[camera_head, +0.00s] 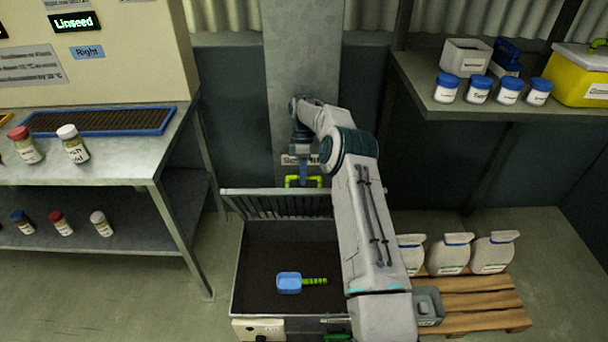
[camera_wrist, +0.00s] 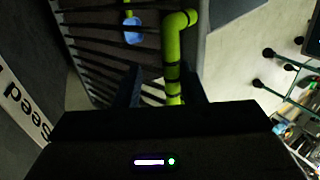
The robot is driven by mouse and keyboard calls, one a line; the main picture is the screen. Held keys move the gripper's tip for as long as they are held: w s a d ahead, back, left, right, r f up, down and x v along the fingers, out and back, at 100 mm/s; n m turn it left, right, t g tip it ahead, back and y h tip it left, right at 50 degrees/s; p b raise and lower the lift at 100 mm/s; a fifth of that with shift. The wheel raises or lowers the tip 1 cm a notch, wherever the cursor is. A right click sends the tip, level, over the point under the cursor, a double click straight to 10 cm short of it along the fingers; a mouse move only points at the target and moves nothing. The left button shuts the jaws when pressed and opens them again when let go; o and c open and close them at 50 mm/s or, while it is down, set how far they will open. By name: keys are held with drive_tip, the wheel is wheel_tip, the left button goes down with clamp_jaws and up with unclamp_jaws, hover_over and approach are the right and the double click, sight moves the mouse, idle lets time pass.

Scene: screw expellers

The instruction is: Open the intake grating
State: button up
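The intake grating (camera_head: 278,205) is a dark barred panel at the back edge of the intake bin (camera_head: 238,270). It stands raised, leaving the bin's inside uncovered. Its green handle (camera_head: 289,181) is at its top edge and also shows in the wrist view (camera_wrist: 175,55). My gripper (camera_head: 303,182) is at the handle. In the wrist view, my gripper (camera_wrist: 164,85) has its fingers apart, one on each side of the handle's lower end, with a gap at the left finger. The grating's bars (camera_wrist: 95,50) lie beyond.
A blue scoop (camera_head: 289,283) with a green grip lies on dark material in the bin. A metal table (camera_head: 120,165) with jars stands left. A shelf (camera_head: 430,105) with blue-lidded tubs is upper right. White bags (camera_head: 450,255) stand on a pallet (camera_head: 480,300) at right.

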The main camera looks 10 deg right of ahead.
drive_tip(key=s+d+r, duration=0.6)
drive_tip(key=d+r, duration=0.3)
drive_tip(key=r, duration=0.1)
drive_tip(key=shift+s+d+r+p, duration=0.25)
drive_tip(key=shift+d+r+p, duration=0.05)
drive_tip(key=shift+d+r, duration=0.1)
drive_tip(key=s+a+r+m+t+h+p, duration=0.1)
drive_tip(key=s+a+r+m+p, duration=0.1)
drive_tip(key=s+a+r, duration=0.3)
drive_tip(key=s+a+r+m+t+p, duration=0.1)
drive_tip(key=s+r+m+p, duration=0.1)
drive_tip(key=r, duration=0.5)
drive_tip(key=s+a+r+m+t+h+p, duration=0.1)
drive_tip(key=s+a+r+m, duration=0.15)
drive_tip(key=s+r, duration=0.2)
drive_tip(key=s+a+r+m+t+p, duration=0.2)
drive_tip(key=s+r+m+p, duration=0.1)
drive_tip(key=s, duration=0.6)
drive_tip(key=s+a+r+m+t+p, duration=0.2)
drive_tip(key=s+m, duration=0.3)
drive_tip(key=s, duration=0.5)
drive_tip(key=shift+s+a+r+m+t+y+p, duration=0.15)
drive_tip(key=shift+a+r+m+t+y+p, duration=0.25)
drive_tip(key=shift+r, duration=0.3)
drive_tip(key=shift+s, duration=0.25)
drive_tip(key=c, duration=0.4)
drive_tip(key=shift+f, duration=0.15)
clamp_jaws()
